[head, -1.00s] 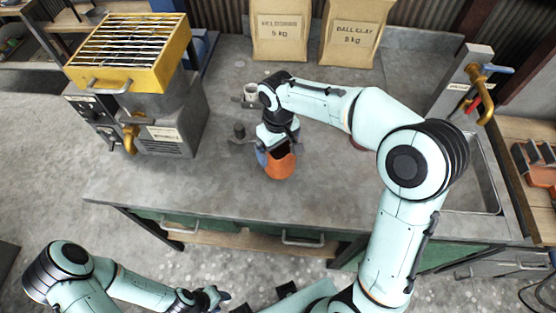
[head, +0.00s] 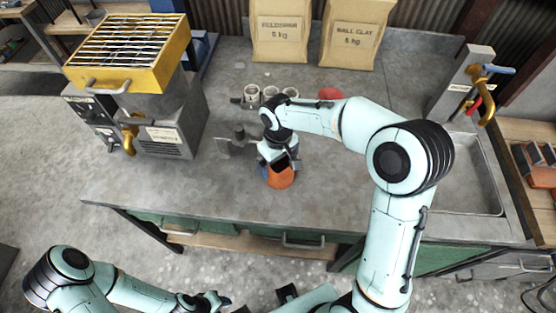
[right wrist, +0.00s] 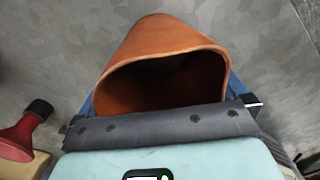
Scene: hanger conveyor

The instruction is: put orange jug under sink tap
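The orange jug (head: 281,179) is at the middle of the counter near its front edge, partly hidden by my right gripper (head: 278,160). In the right wrist view the jug (right wrist: 170,45) shows its dark open mouth towards the camera. The blue fingers of my right gripper lie against both its sides. Whether its base touches the counter is unclear. The brass sink tap (head: 483,90), with a blue handle, is on a grey post at the right, above the sink basin (head: 465,170). My left gripper (head: 208,302) is at the bottom edge, its fingers unclear.
A yellow-topped kiln-like unit (head: 130,55) stands at the left. Several pale cups (head: 270,93), a dark tool (head: 238,143) and a red object (head: 331,93) are on the counter. Two clay bags (head: 355,35) stand at the back. My right arm spans the counter's right part.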

